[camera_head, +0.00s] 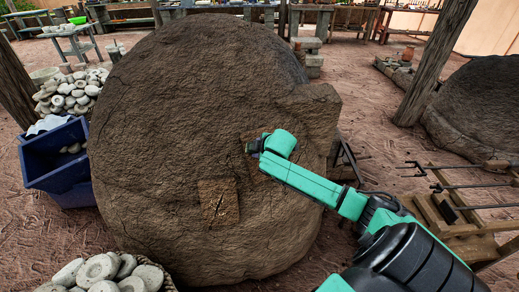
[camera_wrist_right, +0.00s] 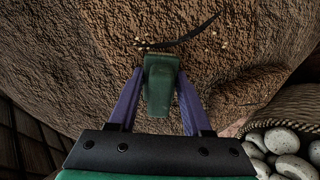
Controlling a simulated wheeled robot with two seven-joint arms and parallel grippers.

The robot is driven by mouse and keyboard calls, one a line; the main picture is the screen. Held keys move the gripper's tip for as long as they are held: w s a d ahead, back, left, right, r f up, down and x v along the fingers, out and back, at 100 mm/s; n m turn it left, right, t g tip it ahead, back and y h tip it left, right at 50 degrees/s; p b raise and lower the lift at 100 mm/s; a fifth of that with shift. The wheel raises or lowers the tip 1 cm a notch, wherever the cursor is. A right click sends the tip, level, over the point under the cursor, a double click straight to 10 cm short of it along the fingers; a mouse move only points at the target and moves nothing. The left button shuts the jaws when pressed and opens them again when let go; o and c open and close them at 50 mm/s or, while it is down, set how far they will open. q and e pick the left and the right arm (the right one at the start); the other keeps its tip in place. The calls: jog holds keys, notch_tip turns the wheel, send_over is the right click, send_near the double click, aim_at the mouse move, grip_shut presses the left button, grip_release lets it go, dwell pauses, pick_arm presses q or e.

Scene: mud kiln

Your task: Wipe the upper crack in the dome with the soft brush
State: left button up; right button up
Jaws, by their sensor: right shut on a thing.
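The brown mud dome (camera_head: 180,110) fills the middle of the head view. One crack lies in a rough square patch (camera_head: 218,203) low on its face. Another patch (camera_head: 250,137) shows partly behind my right arm. In the right wrist view, a dark curved crack (camera_wrist_right: 185,37) crosses the dome wall, with pale crumbs (camera_wrist_right: 143,43) along it. My right gripper (camera_wrist_right: 159,98) is shut on the green soft brush (camera_wrist_right: 162,88). The brush end points at the wall just below the crack; I cannot tell whether it touches. In the head view the right gripper (camera_head: 252,146) is against the dome's face, its fingers hardly visible.
A blue bin (camera_head: 55,170) and a pile of round stones (camera_head: 75,95) stand left of the dome. More stones (camera_head: 110,275) lie in a basket at the front. A wooden rack with metal rods (camera_head: 450,215) stands at right, near my arm. A second dome (camera_head: 480,105) is beyond.

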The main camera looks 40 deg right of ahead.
jog(key=shift+w+r, duration=0.15)
jog(key=shift+r, duration=0.05)
jog(key=shift+s+d+p, duration=0.25)
jog(key=shift+d+p, duration=0.15)
jog(key=shift+d, duration=0.6)
jog(key=shift+s+d+p, duration=0.25)
jog(key=shift+d+p, duration=0.15)
jog(key=shift+d, duration=0.6)
jog(key=shift+s+d+p, duration=0.15)
jog(key=shift+d+p, duration=0.15)
jog(key=shift+d, duration=0.35)
jog(key=shift+s+d+p, duration=0.15)
jog(key=shift+d+p, duration=0.15)
jog(key=shift+d, duration=0.3)
jog(key=shift+s+d+f, duration=0.1)
jog(key=shift+d, duration=0.4)
jog(key=p+v, duration=0.6)
jog(key=p, duration=0.3)
